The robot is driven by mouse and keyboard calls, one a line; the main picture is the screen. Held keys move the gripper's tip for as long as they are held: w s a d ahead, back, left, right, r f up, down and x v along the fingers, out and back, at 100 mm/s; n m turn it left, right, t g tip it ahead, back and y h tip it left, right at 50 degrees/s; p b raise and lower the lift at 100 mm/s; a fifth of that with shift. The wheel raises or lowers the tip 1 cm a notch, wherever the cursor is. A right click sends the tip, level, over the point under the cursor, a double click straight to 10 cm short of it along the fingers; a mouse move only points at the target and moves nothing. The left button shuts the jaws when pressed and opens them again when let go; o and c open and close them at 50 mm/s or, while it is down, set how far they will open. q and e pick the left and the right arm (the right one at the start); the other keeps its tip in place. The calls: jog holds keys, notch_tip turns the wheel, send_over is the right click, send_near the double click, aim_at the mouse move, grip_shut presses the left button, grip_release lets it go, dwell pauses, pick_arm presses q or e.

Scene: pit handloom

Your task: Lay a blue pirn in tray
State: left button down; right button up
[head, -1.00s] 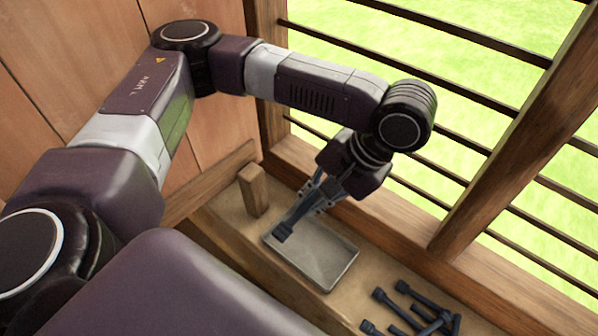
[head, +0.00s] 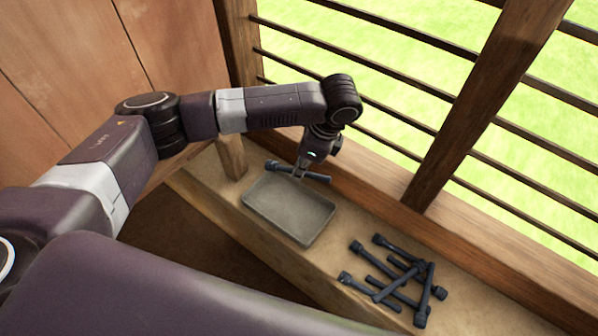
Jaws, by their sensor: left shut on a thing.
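A dark blue pirn (head: 318,177) is held crosswise in my left gripper (head: 298,173), which points down and is shut on it. The pirn is at the far edge of the grey rectangular tray (head: 288,211), roughly level in the picture. I cannot tell whether it touches the rim or hangs above it. The tray's floor looks empty. Several more dark blue pirns (head: 395,282) lie in a loose, crossed heap on the ledge to the right of the tray. My right gripper is not in view.
A short wooden post (head: 231,157) stands left of the tray. A barred window with a thick slanting wooden upright (head: 487,110) rises behind the ledge. A narrow bare strip of ledge (head: 340,238) lies between tray and heap.

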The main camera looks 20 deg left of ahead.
pick_arm(q)
jog(key=f+m+b, duration=0.1)
jog(key=f+b, duration=0.1)
jog(key=f, duration=0.1)
jog(key=w+f+m+b, duration=0.1)
jog(key=f+b, duration=0.1)
jog(key=f, duration=0.1)
jog(key=f+m+b, duration=0.2)
jog(key=f, duration=0.1)
jog(key=shift+w+a+f, duration=0.25)
jog(key=shift+a+f, duration=0.05)
jog(key=shift+f, duration=1.5)
jog(key=c, duration=1.9)
grip_release()
